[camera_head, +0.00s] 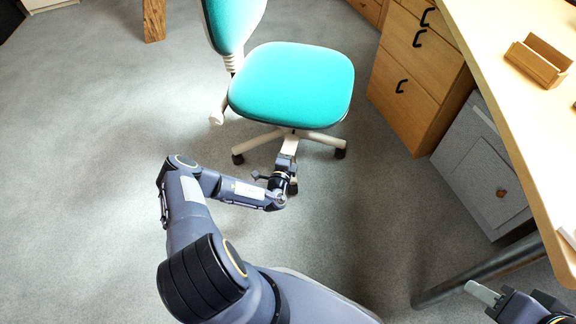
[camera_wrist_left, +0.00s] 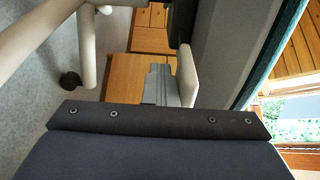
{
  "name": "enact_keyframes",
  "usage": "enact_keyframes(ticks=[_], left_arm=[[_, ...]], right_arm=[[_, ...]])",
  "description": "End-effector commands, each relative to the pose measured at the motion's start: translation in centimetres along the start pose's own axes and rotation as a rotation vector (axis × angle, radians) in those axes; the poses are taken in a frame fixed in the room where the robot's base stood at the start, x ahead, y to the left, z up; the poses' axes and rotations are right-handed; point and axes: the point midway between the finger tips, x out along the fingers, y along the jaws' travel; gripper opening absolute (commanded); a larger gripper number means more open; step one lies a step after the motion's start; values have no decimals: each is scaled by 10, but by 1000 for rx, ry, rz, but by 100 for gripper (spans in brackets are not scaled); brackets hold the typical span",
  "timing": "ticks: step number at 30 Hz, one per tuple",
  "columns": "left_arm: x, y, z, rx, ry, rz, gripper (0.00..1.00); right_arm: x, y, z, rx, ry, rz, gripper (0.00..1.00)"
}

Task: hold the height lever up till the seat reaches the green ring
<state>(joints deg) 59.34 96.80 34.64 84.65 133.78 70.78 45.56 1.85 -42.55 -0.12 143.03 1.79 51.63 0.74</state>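The teal office chair (camera_head: 290,85) stands upright at the top centre of the head view. My left arm reaches in low, and its gripper (camera_head: 287,160) is at the front of the chair, just below the seat edge. The left wrist view looks under the seat (camera_wrist_left: 232,60) and shows pale grey gripper parts (camera_wrist_left: 162,85) beside a pale rounded piece (camera_wrist_left: 187,75). I cannot tell whether that piece is the height lever or whether the fingers hold it. No green ring shows. My right gripper (camera_head: 484,293) is at the bottom right, apart from the chair; its finger gap is unclear.
A wooden drawer unit (camera_head: 415,65) and a grey cabinet (camera_head: 485,170) stand right of the chair under a desk (camera_head: 505,90). A wooden holder (camera_head: 538,60) is on the desk. A metal desk leg (camera_head: 475,272) stands near my right gripper. The carpet left is clear.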

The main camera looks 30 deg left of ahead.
Motion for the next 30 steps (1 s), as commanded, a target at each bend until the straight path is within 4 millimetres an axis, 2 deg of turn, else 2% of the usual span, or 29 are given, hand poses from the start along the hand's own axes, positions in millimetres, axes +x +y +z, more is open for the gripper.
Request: enact_keyframes(ticks=[9,21,30], left_arm=[[0,-2,0,0,0,0,0],[0,40,0,-1,-1,-1,0],[0,42,0,0,0,0,0]], right_arm=[[-2,-1,-1,0,0,0,36],[26,12,13,0,0,0,36],[26,12,13,0,0,0,36]])
